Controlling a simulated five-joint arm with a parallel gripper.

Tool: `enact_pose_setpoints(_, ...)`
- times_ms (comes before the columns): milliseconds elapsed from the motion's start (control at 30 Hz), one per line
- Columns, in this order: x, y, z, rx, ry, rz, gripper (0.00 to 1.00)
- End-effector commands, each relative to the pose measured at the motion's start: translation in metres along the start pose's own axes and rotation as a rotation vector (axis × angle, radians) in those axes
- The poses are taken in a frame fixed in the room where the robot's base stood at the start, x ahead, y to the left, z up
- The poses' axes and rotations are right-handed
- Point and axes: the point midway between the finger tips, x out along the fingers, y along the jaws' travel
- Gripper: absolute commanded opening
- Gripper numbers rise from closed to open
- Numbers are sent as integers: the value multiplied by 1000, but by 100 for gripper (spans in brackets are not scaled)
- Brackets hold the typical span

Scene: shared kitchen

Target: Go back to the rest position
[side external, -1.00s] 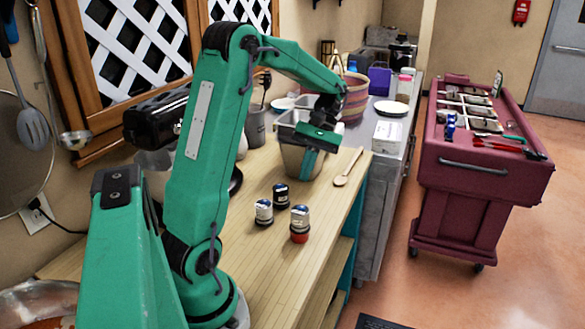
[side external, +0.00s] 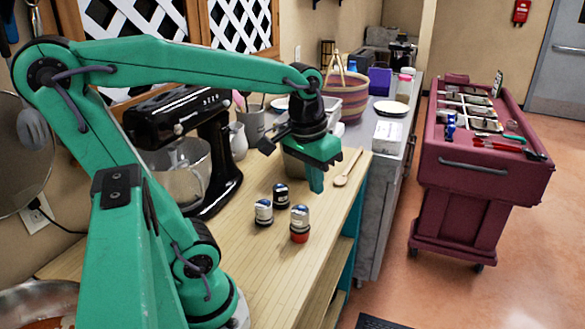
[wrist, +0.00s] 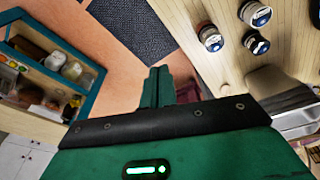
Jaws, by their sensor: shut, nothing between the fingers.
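My gripper (side external: 317,180) is shut and empty. In the side external view it points down above the wooden counter (side external: 262,265), in front of the grey metal bin (side external: 294,168), beyond the small jars. In the wrist view my shut fingers (wrist: 157,87) show in the middle, with nothing between them. My upper arm leans back to the left and my forearm reaches across to the right, above the counter.
Three small jars stand on the counter: one dark (side external: 281,195), one pale-labelled (side external: 264,212), one red-based (side external: 300,224). A wooden spoon (side external: 347,168) lies near the edge. A black stand mixer (side external: 217,150) stands below my forearm. A maroon cart (side external: 468,190) stands apart at right.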

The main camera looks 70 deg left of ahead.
Motion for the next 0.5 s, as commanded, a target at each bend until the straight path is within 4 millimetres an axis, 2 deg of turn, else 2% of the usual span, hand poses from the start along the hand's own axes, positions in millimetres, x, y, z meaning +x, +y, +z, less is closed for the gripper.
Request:
enact_pose_setpoints(200, -6, 17, 23, 178, 159, 45, 0)
enact_pose_setpoints(500, -7, 28, 40, 326, 298, 80, 0)
